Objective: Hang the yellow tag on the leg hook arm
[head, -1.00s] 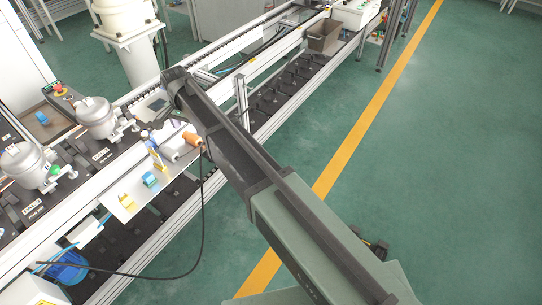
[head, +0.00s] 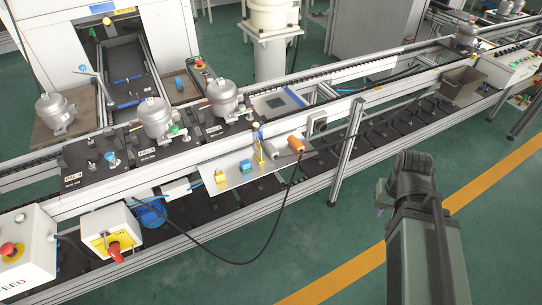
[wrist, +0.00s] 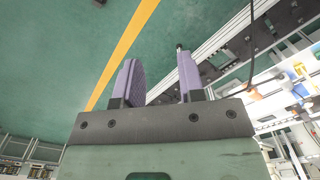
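A white shelf (head: 205,165) on the front of the line holds a small yellow stack of tags (head: 221,177) and a teal stack (head: 246,166) to its right. Silver compressors with legs stand on the line, one in the middle (head: 157,118) and one to its right (head: 222,97). A hook arm on a leg is too small to make out. My gripper (wrist: 157,80) shows two purple fingers apart with nothing between them. In the head view my arm is right of the shelf, above the floor, and its fingers are mostly hidden.
A black cable (head: 268,232) hangs in front. A metal post (head: 346,150) stands between shelf and arm. The green floor (head: 490,220) is clear.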

